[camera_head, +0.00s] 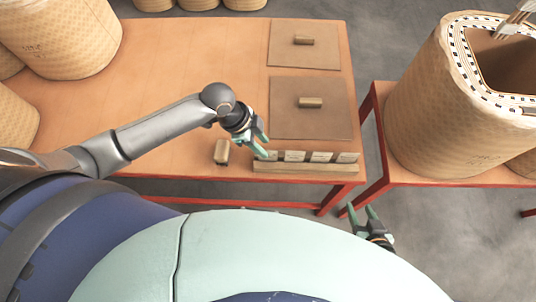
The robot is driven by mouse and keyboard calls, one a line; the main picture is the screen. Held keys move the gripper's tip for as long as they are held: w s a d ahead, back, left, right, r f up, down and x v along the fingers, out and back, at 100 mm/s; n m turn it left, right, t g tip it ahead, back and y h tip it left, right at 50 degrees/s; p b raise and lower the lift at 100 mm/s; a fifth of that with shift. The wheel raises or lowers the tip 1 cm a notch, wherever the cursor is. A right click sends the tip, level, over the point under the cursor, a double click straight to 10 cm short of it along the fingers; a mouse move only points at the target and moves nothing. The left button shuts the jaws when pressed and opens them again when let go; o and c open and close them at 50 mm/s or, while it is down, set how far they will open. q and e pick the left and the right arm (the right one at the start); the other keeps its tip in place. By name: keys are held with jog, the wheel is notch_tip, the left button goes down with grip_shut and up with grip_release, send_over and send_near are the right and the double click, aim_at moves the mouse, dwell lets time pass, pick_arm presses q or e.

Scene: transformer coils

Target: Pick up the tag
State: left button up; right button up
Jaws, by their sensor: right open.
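Several small pale tags stand in a row in a wooden holder (305,168) along the table's front edge. The leftmost tag (271,155) is partly behind my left gripper's lower fingertip. My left gripper (265,147) has its two green fingers spread, with nothing visible between them. It is just above and left of the row; I cannot tell whether it touches the leftmost tag. The other tags (295,156) are clear of it. My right gripper (362,212) is open and empty, below the table's right front corner and away from the tags.
Two brown mats (290,125) (285,50) each carry a small block. A large wrapped coil (420,100) stands on a red-framed stand at right. More coils (60,40) stand at left. The middle of the table (170,60) is clear.

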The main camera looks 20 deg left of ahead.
aim_at(268, 151)
pick_arm(q)
jog(key=x, duration=0.5)
jog(key=shift+a+f, duration=0.1)
jog(key=shift+f, duration=0.1)
grip_shut()
dwell(0.4)
